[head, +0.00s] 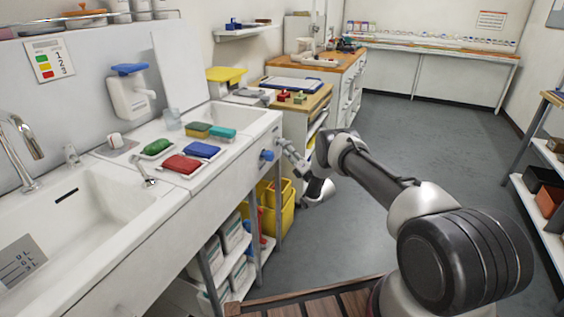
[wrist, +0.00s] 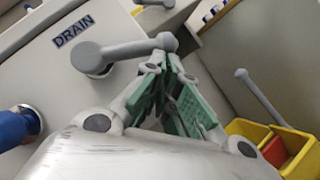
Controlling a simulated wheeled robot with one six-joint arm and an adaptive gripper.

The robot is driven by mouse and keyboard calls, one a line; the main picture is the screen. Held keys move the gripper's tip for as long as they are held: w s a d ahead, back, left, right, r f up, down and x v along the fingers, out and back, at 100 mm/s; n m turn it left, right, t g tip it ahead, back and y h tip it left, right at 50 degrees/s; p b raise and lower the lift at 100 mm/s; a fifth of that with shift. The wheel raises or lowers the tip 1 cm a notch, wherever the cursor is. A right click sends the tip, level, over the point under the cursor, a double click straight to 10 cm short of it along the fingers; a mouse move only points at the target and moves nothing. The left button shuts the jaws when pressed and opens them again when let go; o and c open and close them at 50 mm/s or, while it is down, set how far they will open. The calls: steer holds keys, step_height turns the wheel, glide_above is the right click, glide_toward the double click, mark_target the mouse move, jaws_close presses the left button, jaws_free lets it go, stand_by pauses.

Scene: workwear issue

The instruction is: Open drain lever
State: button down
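The grey drain lever (wrist: 125,51) is mounted on the white panel in the wrist view, below the word DRAIN. Its arm runs from a round hub at left to a rounded end at right, tilted slightly upward in the picture. My gripper (wrist: 165,66), with green pads, is at that rounded end. Its fingertips are close together, just below the end in the picture. I cannot tell whether they touch or hold it. In the head view my gripper (head: 291,155) is at the counter's front corner, right of the blue knob; the lever is hard to make out there.
A blue knob (wrist: 16,124) sticks out left of the lever; it also shows in the head view (head: 267,155). Yellow bins (head: 278,210) stand below the counter end. Colored folded items (head: 183,164) lie on the counter. The floor at right is open.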

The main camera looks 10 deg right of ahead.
steer(key=shift+w+d+r, duration=0.4)
steer(key=shift+w+r, duration=0.2)
stand_by(0.6)
steer(key=s+d+f, duration=0.6)
steer(key=f, duration=0.3)
steer(key=shift+s+d, duration=0.2)
steer(key=shift+s, duration=0.2)
steer(key=shift+f, duration=0.1)
